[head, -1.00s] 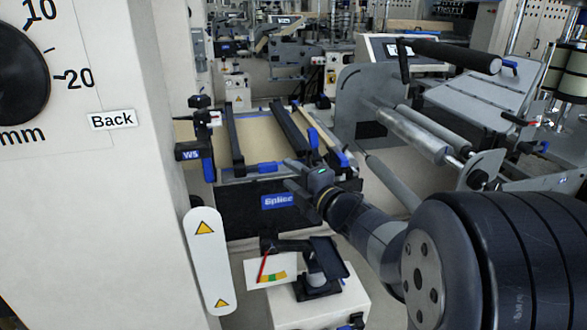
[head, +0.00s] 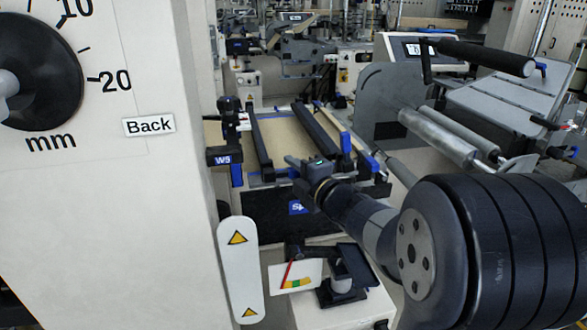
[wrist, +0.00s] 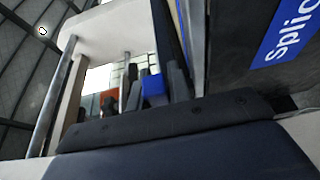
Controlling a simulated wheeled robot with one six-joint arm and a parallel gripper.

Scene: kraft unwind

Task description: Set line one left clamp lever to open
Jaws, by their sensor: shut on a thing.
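The splice table (head: 287,140) stands mid-picture in the head view, with dark clamp bars across its tan surface. A blue lever handle (head: 289,172) shows low at its front edge, beside my gripper (head: 290,163). In the wrist view a blue block (wrist: 153,88), seemingly that handle, sits between the dark fingers of my gripper (wrist: 156,90), which is shut on it. The fingers and my wrist hide much of the handle, so its exact angle is unclear. Another blue lever (head: 345,142) stands upright to the right, apart from my gripper.
The blue Splice label (wrist: 288,40) is large in the wrist view. A white column with a dial (head: 40,65) blocks the left. Grey rollers (head: 440,135) stand at right.

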